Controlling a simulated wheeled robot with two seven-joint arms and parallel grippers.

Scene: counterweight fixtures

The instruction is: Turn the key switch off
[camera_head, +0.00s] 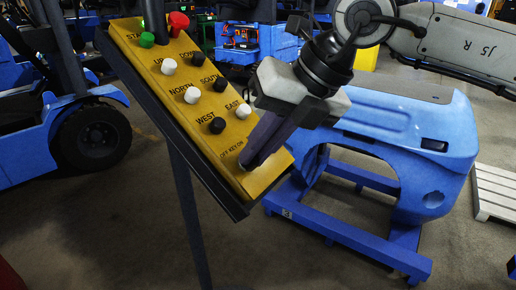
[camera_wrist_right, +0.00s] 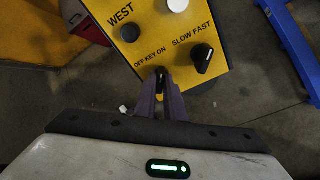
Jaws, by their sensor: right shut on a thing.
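The yellow control panel (camera_head: 185,85) is tilted on a dark stand; its lower part also shows in the wrist view (camera_wrist_right: 150,40). The key switch (camera_wrist_right: 160,73) is under the "OFF KEY ON" label near the panel's lower edge. My right gripper (camera_head: 249,163) reaches down to it from the upper right, and its narrow fingers (camera_wrist_right: 160,77) are shut on the key. The fingers hide most of the key, so I cannot tell which way it points. My left gripper is not in view.
A black SLOW FAST knob (camera_wrist_right: 203,57) sits right beside my fingers. White and black push buttons, such as the WEST button (camera_head: 217,125), are above. A red button (camera_head: 178,22) is at the top. A blue machine body (camera_head: 400,135) stands at the right.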

